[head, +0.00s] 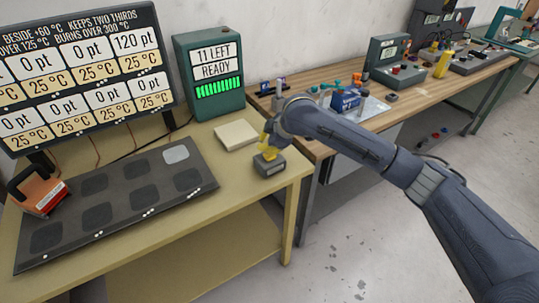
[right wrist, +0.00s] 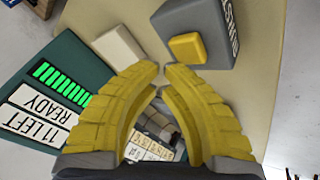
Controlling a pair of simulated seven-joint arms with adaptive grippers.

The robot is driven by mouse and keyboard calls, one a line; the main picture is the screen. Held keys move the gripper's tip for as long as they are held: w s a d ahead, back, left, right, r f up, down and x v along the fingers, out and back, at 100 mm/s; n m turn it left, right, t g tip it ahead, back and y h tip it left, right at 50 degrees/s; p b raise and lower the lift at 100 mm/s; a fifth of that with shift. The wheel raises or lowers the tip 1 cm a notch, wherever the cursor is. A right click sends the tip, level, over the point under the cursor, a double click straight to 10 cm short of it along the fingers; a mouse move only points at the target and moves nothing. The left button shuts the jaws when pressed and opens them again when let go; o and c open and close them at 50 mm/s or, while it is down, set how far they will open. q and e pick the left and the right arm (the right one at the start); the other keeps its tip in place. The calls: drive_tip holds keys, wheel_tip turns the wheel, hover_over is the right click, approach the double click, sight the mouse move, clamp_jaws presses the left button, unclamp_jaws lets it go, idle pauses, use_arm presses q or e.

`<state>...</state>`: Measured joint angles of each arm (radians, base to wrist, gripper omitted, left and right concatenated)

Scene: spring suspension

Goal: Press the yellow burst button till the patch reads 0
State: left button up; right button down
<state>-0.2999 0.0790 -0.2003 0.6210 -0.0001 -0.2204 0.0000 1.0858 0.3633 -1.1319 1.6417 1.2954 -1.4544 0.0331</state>
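The yellow burst button (right wrist: 188,48) sits on a grey box (head: 269,165) near the right end of the pale table. My right gripper (head: 268,149) is just above that box in the head view. In the right wrist view its yellow fingers (right wrist: 165,68) have their tips almost together, with nothing between them; the tips are close to the button, and contact cannot be told. A light grey patch (head: 176,154) lies at the far right corner of the dark mat (head: 130,225). The black display (head: 85,70) shows 120 pt at upper right and 0 pt elsewhere visible. My left gripper is out of view.
A green box (head: 209,75) reads 11 LEFT, READY, with a green bar. A cream block (head: 235,135) lies beside the button box. An orange and black item (head: 38,190) stands at the mat's left. A cluttered wooden bench (head: 420,92) is at the right.

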drive_tip(key=shift+f, duration=1)
idle(2.4)
drive_tip(key=shift+r, duration=1)
drive_tip(key=shift+r, duration=0.15)
drive_tip(key=shift+r, duration=2.35)
